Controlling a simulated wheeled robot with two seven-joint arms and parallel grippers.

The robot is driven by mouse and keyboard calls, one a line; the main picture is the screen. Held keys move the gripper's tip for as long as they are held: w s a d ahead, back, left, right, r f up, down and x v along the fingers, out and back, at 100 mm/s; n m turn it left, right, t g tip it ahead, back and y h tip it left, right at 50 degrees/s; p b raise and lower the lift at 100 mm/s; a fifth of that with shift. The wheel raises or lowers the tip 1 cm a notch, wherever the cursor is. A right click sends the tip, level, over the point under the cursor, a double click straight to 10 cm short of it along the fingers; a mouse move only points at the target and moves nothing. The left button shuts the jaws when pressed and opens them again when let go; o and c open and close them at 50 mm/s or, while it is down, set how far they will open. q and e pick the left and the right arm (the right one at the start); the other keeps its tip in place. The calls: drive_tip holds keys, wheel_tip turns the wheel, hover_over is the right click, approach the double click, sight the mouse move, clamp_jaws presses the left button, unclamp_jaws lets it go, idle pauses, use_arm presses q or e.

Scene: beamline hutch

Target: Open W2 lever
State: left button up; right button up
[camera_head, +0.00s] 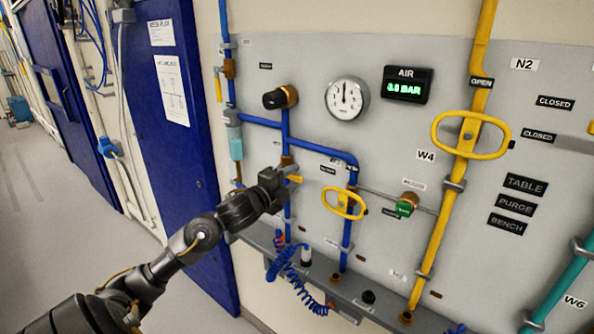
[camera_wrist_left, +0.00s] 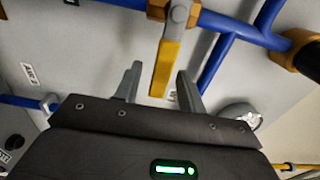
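A yellow lever (camera_wrist_left: 165,66) hangs from a brass valve body (camera_wrist_left: 172,10) on a blue pipe in the left wrist view. In the head view a yellow bit of this lever (camera_head: 295,179) shows just past my gripper. No W2 label is readable beside it. My left gripper (camera_head: 283,178) is at the panel in front of the valve and hides most of it. In the left wrist view the gripper's two fingers (camera_wrist_left: 158,88) stand apart, one on each side of the lever's lower end, with gaps visible. My right gripper is not in view.
A yellow oval handle (camera_head: 343,203) is close to the right of my gripper, and a larger one (camera_head: 471,135) is further right. A pressure gauge (camera_head: 347,98) and a display (camera_head: 407,86) are above. A coiled blue hose (camera_head: 290,272) hangs below. A blue door (camera_head: 178,110) is left.

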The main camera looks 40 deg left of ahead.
use_arm(q)
drive_tip(key=shift+w+p, duration=0.35)
drive_tip(key=shift+w, duration=1.15)
